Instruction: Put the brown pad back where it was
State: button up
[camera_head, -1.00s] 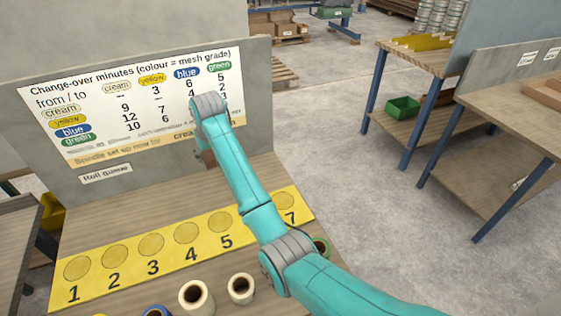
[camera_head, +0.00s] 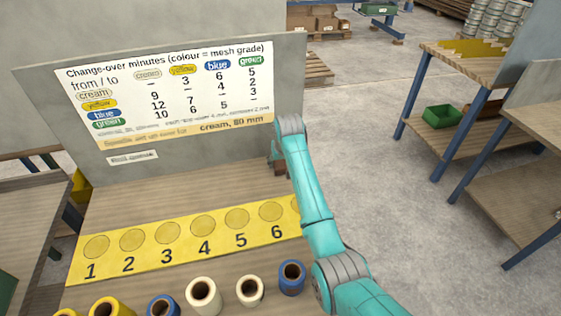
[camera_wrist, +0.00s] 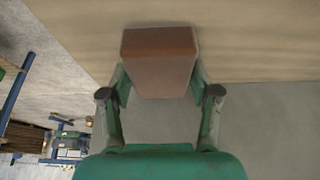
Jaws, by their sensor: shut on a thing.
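The brown pad (camera_wrist: 158,58) is a reddish-brown block between the fingers of my gripper (camera_wrist: 158,85) in the wrist view. My gripper is shut on it, with a finger against each side. In the head view the pad (camera_head: 280,169) shows small and partly hidden below the end of my arm. It is held above the wooden bench top (camera_head: 180,195), near the bench's right end. I cannot tell how far above the bench it is.
A yellow strip (camera_head: 150,262) with numbered round spots lies across the bench. Cream rolls (camera_head: 203,295), blue rolls (camera_head: 291,277) and yellow rolls (camera_head: 108,308) stand in front of it. A grey panel (camera_head: 285,90) with a change-over chart (camera_head: 170,95) rises behind. Bare bench lies between panel and strip.

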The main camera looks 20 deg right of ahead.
jog(key=shift+a+f, duration=0.1)
jog(key=shift+f, duration=0.05)
jog(key=o, duration=1)
jog(key=shift+r, duration=0.45)
jog(key=v, duration=1.1)
jog(key=shift+s+r, duration=0.15)
jog(key=shift+s, duration=0.1)
